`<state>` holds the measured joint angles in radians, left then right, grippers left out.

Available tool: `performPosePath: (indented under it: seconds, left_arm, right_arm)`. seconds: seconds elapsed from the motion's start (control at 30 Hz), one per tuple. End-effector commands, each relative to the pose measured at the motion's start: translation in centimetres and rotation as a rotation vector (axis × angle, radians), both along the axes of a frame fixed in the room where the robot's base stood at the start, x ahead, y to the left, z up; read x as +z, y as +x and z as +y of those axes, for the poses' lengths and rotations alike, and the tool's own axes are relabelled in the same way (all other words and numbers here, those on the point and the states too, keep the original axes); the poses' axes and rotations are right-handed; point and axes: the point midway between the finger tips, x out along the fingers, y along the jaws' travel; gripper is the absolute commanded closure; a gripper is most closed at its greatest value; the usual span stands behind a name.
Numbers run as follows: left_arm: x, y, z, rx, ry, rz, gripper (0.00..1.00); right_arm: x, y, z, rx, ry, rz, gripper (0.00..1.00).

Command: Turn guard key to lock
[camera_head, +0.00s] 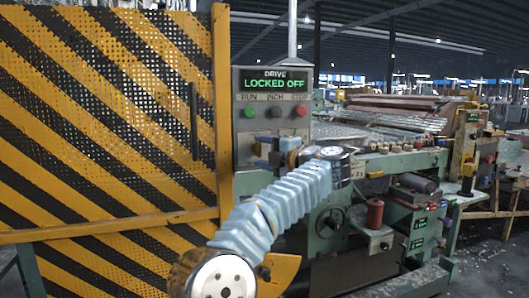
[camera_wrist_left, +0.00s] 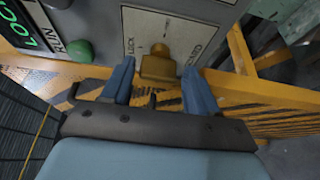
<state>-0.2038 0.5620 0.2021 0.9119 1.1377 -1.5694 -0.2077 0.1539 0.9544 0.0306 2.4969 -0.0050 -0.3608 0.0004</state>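The yellow guard key (camera_wrist_left: 158,64) sits on the grey panel face in the left wrist view, between the labels LOCK and GUARD. My left gripper (camera_wrist_left: 158,72) has its two blue fingers spread, one on each side of the key, with a small gap showing at both sides. In the head view my left gripper (camera_head: 278,152) is at the lower part of the control panel (camera_head: 241,130), and it hides the key there. The display (camera_head: 273,84) reads DRIVE LOCKED OFF. My right gripper is not in view.
A green button (camera_head: 250,112) and a red button (camera_head: 301,112) sit above my left gripper on the panel. The yellow-and-black striped mesh guard (camera_head: 120,110) stands at the left. A green machine with rollers and a red spool (camera_head: 374,213) stands at the right.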

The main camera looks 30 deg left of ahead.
Motion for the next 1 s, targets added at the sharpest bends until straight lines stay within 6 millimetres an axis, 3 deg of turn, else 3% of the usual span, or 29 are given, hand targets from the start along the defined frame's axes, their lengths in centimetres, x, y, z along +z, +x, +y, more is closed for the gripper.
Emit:
performPosePath:
  seconds: [0.33, 0.47, 0.8, 1.0]
  left_arm:
    - [0.1, 0.0, -0.1, -0.001, 0.002, -0.001, 0.3]
    - [0.1, -0.3, -1.2, -0.004, 0.003, -0.001, 0.3]
    - [0.0, -2.7, -8.7, -0.006, 0.002, 0.0, 0.3]
    - [0.1, -3.8, -12.0, -0.004, 0.003, 0.0, 0.3]
  right_arm:
    - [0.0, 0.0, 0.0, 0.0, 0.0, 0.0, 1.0]
    - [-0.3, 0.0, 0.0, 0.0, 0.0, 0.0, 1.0]
    - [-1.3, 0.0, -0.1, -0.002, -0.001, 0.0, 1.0]
    - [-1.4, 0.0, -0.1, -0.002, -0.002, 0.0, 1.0]
